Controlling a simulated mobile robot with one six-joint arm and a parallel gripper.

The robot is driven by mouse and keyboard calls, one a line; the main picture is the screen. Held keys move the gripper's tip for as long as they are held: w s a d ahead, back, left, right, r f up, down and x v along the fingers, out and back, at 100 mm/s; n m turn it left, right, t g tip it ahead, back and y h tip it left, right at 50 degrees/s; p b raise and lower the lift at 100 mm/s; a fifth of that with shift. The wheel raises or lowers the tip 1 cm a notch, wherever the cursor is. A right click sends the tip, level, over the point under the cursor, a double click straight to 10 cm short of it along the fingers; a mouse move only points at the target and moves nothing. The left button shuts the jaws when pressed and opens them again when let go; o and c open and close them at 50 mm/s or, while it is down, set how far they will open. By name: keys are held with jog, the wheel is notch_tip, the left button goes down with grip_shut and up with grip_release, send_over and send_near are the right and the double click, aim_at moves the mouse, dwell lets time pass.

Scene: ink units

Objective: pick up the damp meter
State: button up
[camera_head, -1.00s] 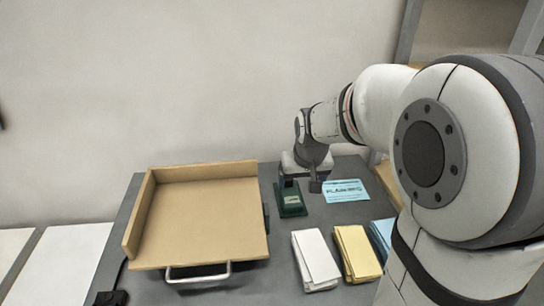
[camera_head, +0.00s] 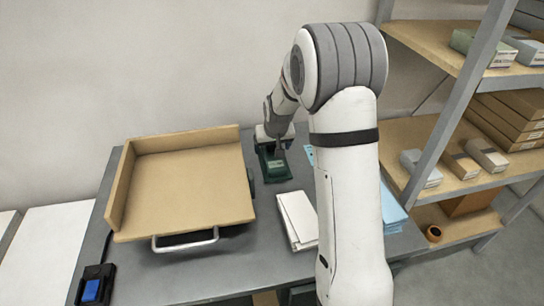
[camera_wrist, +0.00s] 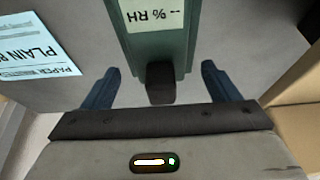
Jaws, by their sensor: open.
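The damp meter is a dark green device (camera_head: 277,172) lying on the grey table, right of the wooden tray. In the wrist view it shows as a green body (camera_wrist: 158,47) with a pale display reading "-% RH" and a dark block at its near end. My gripper (camera_wrist: 160,86) is open, with one blue finger on each side of that near end and gaps between. In the head view my gripper (camera_head: 277,149) is at the meter's far end; the fingers are hard to make out there.
A wooden tray (camera_head: 185,185) with a metal handle stands left of the meter. A light blue printed sheet (camera_wrist: 35,48) lies beside it. White paper stacks (camera_head: 298,218) are nearer. Shelves with boxes (camera_head: 440,135) stand right. A blue button (camera_head: 92,290) sits front left.

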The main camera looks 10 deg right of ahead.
jog(key=shift+x, duration=1)
jog(key=shift+r, duration=0.1)
jog(key=c, duration=1.2)
